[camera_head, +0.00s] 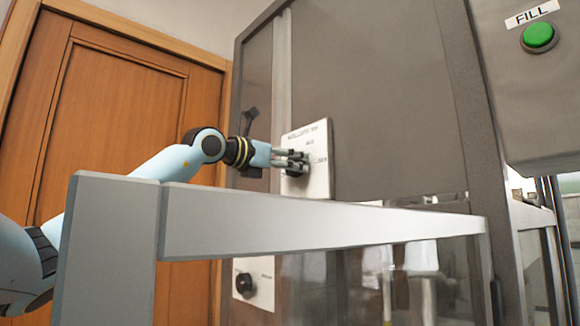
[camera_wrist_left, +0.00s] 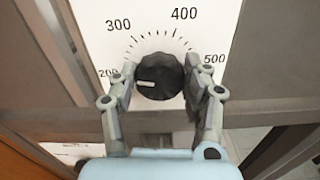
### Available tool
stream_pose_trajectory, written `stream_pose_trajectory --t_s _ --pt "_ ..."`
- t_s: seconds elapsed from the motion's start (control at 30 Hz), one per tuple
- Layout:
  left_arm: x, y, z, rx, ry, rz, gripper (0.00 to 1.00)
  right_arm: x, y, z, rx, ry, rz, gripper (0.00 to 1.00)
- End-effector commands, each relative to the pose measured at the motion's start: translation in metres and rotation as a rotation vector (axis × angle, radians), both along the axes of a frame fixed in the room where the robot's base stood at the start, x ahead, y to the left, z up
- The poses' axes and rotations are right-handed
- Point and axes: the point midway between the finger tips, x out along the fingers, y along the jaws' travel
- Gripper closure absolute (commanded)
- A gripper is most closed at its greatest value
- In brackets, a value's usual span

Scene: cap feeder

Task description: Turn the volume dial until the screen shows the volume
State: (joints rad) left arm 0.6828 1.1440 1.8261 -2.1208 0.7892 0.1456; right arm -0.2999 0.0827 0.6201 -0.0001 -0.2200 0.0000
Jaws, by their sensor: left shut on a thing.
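The volume dial (camera_wrist_left: 160,76) is a round black knob with a white pointer mark, in the middle of the left wrist view. The mark points left, toward the 200 end of the printed scale, which reads 200, 300, 400 and 500. My left gripper (camera_head: 303,164) is at the white dial plate (camera_head: 319,183) in the head view, its fingers hiding most of the knob. In the left wrist view its fingers (camera_wrist_left: 157,90) are shut on the dial, one on each side. No volume readout is legible in either view. My right gripper is not in view.
A grey rail (camera_head: 320,228) crosses in front of the grey cabinet (camera_head: 390,100). A second black knob (camera_head: 244,284) sits lower on another white plate. A green FILL button (camera_head: 539,36) is at the upper right. A wooden door (camera_head: 125,120) stands at the left.

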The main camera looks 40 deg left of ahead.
Motion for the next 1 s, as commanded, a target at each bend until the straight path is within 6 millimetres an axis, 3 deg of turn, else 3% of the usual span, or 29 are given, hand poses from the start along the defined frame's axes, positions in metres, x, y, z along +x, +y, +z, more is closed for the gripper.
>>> stream_pose_trajectory --t_s 0.4,0.9,0.93,1.0 --pt "-0.0003 -0.0006 0.0003 0.183 -0.017 0.001 0.84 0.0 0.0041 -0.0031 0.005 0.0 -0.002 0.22" --pt "-0.0003 -0.0007 0.0006 0.203 -0.019 0.001 0.84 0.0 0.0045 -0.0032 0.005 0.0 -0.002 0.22" --pt "-0.0003 -0.0007 0.0006 0.203 -0.019 0.001 0.48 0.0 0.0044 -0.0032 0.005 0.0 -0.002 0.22" --pt "-0.0003 -0.0007 0.0005 0.203 -0.019 0.001 0.39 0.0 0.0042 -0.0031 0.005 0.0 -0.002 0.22"
